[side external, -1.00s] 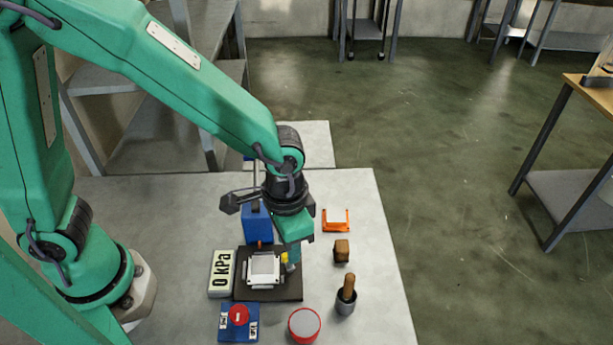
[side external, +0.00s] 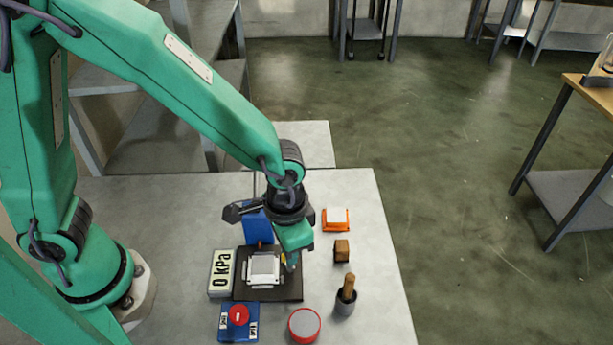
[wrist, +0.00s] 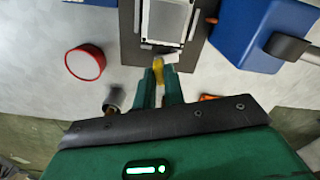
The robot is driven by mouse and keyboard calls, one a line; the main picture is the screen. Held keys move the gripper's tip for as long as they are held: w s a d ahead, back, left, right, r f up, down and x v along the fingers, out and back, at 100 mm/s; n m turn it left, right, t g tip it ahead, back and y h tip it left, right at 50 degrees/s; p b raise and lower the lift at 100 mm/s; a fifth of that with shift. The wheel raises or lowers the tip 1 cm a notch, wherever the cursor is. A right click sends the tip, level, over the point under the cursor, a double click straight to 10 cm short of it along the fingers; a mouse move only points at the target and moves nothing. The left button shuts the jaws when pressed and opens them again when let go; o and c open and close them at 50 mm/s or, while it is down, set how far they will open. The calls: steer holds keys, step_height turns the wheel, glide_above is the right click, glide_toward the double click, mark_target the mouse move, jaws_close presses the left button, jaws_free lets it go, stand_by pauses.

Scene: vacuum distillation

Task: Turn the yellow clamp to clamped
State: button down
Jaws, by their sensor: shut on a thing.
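The yellow clamp (wrist: 158,63) sits at the edge of the white-framed, glass-topped unit (side external: 265,268) on a dark base plate (side external: 285,293). In the side view my gripper hides most of the clamp. My gripper (wrist: 159,72) reaches down over the clamp, and in the wrist view its two fingers stand on either side of the yellow part, shut on it. In the side view my gripper (side external: 291,266) is at the right edge of the unit. How far the clamp is turned cannot be made out.
A 0 kPa display (side external: 221,272) and a blue box with a red knob (side external: 238,316) stand left and in front. A red-rimmed round container (side external: 304,325), a cup with a wooden handle (side external: 346,297), a brown block (side external: 341,250) and an orange bracket (side external: 336,220) stand nearby. A blue unit (side external: 258,226) stands behind.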

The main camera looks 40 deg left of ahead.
steer(key=shift+n, duration=0.5)
steer(key=n, duration=1.2)
steer(key=shift+n, duration=0.4)
steer(key=c, duration=1.5)
jaws_free()
steer(key=shift+r, duration=0.15)
